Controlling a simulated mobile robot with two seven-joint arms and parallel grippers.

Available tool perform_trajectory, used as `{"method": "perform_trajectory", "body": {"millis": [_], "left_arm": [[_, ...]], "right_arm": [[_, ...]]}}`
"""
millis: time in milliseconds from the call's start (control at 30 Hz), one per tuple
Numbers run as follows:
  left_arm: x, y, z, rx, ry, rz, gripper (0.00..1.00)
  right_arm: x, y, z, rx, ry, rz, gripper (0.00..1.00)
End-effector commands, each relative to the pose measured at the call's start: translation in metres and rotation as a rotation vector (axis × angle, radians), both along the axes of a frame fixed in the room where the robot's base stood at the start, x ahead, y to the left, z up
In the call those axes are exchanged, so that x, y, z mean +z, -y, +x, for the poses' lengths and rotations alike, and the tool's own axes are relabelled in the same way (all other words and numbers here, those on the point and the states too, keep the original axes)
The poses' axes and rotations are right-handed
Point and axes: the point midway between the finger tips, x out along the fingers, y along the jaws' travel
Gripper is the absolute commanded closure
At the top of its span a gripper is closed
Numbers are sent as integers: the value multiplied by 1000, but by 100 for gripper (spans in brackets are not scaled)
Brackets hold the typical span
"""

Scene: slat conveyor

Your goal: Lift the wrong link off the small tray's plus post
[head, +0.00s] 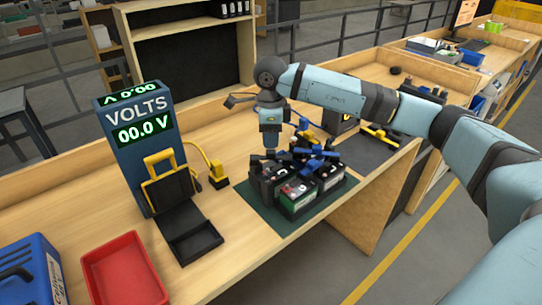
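Several black batteries (297,196) stand close together on a dark green mat (262,208) on the workbench. Blue links (318,160) lie across their tops, some crossing at angles. I cannot tell which link sits on the small tray's plus post, and the posts are too small to make out. My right gripper (271,150) points down just above the back left of the batteries, left of the blue links. Its fingertips are too small and dark to show whether they are open, and I see no link clearly in them. My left gripper is not in view.
A blue voltmeter (142,160) reading 00.0 V stands left of the batteries, with a black and yellow stand (176,200) before it. A yellow connector (217,178) sits between. A red bin (124,272) and blue case (30,275) are at front left.

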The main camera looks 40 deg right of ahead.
Motion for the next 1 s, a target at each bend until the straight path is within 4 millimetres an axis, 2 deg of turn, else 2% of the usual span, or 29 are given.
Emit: {"method": "perform_trajectory", "body": {"millis": [167, 500, 767, 800, 933, 1000], "left_arm": [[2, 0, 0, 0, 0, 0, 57], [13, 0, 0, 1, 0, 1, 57], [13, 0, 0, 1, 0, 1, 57], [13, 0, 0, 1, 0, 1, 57], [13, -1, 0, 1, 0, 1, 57], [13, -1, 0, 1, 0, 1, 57]], "right_arm": [[-11, 0, 0, 1, -1, 1, 62], [-56, 3, 1, 0, -2, 0, 62], [-61, 2, 2, 1, 0, 1, 62], [-61, 2, 2, 1, 0, 1, 64], [-60, 2, 2, 1, 0, 1, 94], [-60, 2, 2, 1, 0, 1, 98]]}}
